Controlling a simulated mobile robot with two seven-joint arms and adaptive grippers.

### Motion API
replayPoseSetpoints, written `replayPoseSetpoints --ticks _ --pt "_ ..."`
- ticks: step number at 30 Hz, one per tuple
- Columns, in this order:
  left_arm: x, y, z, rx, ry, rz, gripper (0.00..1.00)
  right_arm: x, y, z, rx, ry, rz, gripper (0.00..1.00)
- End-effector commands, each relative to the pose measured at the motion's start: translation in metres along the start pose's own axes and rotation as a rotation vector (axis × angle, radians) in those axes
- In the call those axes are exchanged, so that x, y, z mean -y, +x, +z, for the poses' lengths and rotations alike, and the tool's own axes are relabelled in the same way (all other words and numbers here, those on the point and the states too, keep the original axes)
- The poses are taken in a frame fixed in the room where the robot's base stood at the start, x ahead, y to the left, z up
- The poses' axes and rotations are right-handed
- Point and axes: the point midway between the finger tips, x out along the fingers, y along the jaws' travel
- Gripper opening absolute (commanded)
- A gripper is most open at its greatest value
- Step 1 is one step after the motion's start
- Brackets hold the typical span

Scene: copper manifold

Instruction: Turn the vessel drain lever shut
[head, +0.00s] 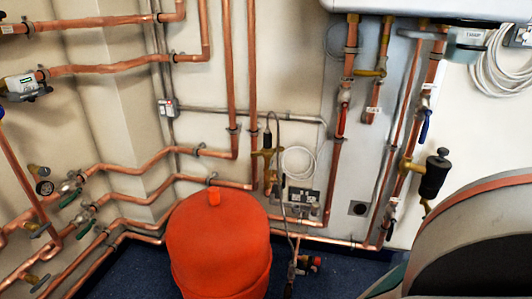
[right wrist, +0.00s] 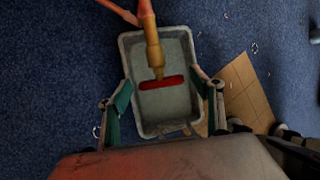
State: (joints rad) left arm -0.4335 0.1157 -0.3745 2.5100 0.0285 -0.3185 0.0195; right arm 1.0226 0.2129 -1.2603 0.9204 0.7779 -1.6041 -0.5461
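The red drain lever (right wrist: 161,82) shows in the right wrist view as a short bar lying crosswise to its brass valve body (right wrist: 153,50). My right gripper (right wrist: 163,92) is open, with one finger on each side of the lever and a gap at both ends. I see no contact, and the depth between fingers and lever is hard to judge. In the head view the red-orange vessel (head: 218,245) stands at the bottom centre. A small fitting with a red part (head: 315,261) shows to its right. My left gripper is not in view.
A grey tray (right wrist: 133,125) sits on the blue carpet below the valve, with cardboard (right wrist: 245,90) to its right. Copper pipes (head: 110,66) and several valves line the walls. My right arm fills the lower right of the head view.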

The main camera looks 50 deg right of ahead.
Motion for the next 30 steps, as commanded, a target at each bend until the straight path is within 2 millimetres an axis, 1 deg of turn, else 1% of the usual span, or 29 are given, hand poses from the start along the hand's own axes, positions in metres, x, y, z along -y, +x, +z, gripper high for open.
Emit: replayPoseSetpoints --ticks 7,11,14,16,24,27,30 --pt "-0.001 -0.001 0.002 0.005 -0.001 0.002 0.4 0.0 -0.001 0.001 0.001 0.0 0.0 0.65" --pt "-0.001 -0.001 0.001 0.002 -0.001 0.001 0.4 0.0 -0.007 0.0 -0.001 0.0 0.0 0.65" --pt "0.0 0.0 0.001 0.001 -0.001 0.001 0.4 -0.001 -0.019 0.0 -0.002 0.0 0.002 0.65" --pt "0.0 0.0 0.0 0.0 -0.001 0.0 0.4 0.0 -0.03 -0.001 -0.003 0.0 0.002 0.65" --pt "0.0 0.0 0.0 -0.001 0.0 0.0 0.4 0.0 -0.084 -0.001 -0.003 -0.001 0.002 0.65" --pt "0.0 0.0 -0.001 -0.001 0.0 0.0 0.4 0.0 -0.099 -0.001 -0.003 0.0 0.003 0.65" --pt "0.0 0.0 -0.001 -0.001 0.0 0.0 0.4 0.0 -0.11 -0.001 -0.002 0.0 0.0 0.65"
